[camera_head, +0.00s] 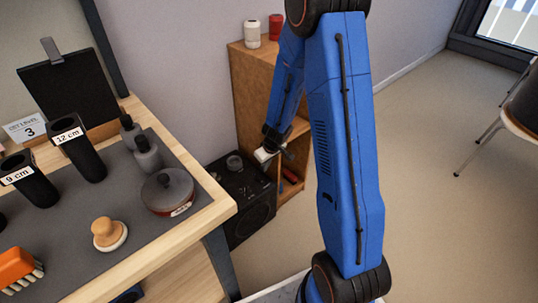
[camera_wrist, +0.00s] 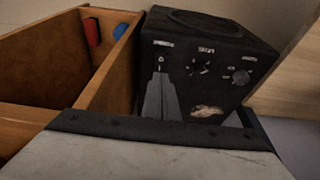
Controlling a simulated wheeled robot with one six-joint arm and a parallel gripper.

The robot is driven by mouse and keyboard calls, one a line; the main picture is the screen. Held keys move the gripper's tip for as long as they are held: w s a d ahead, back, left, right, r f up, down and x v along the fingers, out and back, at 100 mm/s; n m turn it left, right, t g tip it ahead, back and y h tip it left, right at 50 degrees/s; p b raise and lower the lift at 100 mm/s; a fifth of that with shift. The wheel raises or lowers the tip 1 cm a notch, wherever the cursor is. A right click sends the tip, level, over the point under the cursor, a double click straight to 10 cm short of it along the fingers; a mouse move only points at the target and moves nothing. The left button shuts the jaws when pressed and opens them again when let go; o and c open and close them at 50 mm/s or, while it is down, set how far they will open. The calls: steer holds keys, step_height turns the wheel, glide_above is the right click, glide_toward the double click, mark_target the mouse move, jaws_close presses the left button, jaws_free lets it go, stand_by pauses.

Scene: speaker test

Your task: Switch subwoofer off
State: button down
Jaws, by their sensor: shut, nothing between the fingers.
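The subwoofer (camera_head: 238,205) is a black box on the floor between the workbench and the wooden shelf. In the wrist view its control panel (camera_wrist: 180,87) faces me. A small switch (camera_wrist: 160,61) sits at the panel's left, with two round knobs (camera_wrist: 200,68) to its right. The labels are too small to read, and I cannot tell the switch's position. My gripper (camera_head: 266,155) is above the subwoofer's back edge in the head view. In the wrist view its fingers (camera_wrist: 160,79) are shut and empty, their tips just below the switch in the picture. I cannot tell whether they touch.
The wooden shelf (camera_head: 243,85) stands right beside the subwoofer; red and blue things (camera_wrist: 92,31) lie inside it. The workbench edge (camera_head: 215,205) is close on the left, with a lidded pot (camera_head: 168,190) near its corner. Open floor lies to the right.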

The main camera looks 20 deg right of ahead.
steer(key=v, duration=0.9)
steer(key=shift+r, duration=0.4)
steer(key=shift+s, duration=0.15)
